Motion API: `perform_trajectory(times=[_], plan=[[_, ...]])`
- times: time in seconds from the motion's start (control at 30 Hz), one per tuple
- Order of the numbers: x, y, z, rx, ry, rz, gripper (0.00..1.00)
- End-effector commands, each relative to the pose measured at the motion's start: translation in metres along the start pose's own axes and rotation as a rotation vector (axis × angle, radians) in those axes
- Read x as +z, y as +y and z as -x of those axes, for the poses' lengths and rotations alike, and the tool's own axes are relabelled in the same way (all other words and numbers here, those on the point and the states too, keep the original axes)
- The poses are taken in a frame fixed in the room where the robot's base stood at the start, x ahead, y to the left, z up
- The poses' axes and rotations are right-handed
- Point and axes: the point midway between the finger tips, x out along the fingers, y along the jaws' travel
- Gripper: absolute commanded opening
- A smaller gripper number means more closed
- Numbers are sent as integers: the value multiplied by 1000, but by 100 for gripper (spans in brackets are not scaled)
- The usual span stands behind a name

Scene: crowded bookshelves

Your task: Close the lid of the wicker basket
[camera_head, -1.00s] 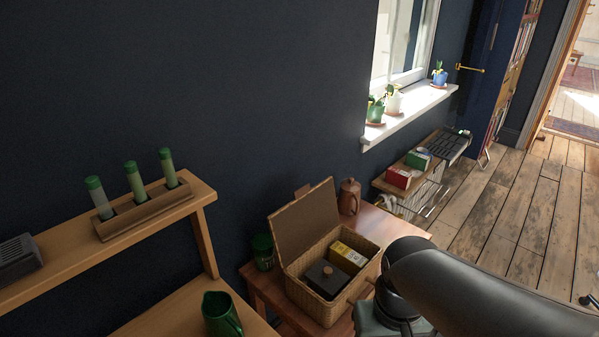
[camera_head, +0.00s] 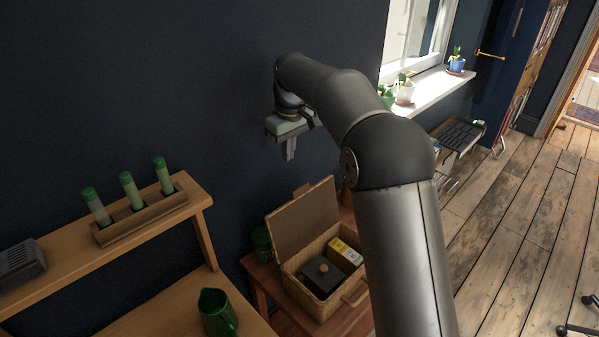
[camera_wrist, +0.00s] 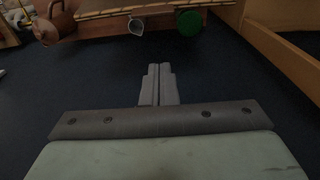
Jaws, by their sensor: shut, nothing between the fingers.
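The wicker basket (camera_head: 351,291) stands on a small wooden table. Its lid (camera_head: 303,222) is up, leaning back toward the dark wall, with a small tab on its top edge. Inside lie a dark box with a round wooden knob (camera_head: 323,268) and a yellow and white box (camera_head: 345,254). My gripper (camera_head: 289,155) is shut and empty, in the air above and behind the raised lid near the wall, apart from it. In the wrist view the shut fingers (camera_wrist: 157,84) point toward the wall and table edge; a strip of wicker (camera_wrist: 118,12) shows at the top.
A green jar (camera_head: 262,243) stands left of the basket. A brown pot (camera_wrist: 54,24) stands on the other side, mostly behind my arm in the head view. A shelf with green-capped tubes (camera_head: 135,192) and a green pitcher (camera_head: 217,312) are at left.

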Motion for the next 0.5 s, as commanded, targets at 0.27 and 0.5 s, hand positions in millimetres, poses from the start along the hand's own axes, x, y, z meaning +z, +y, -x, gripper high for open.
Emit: perform_trajectory(times=[0.27, 0.5], plan=[[-6, 0, -25, -2, 0, 12, 0], [-6, -1, -75, -2, 0, 12, 0]])
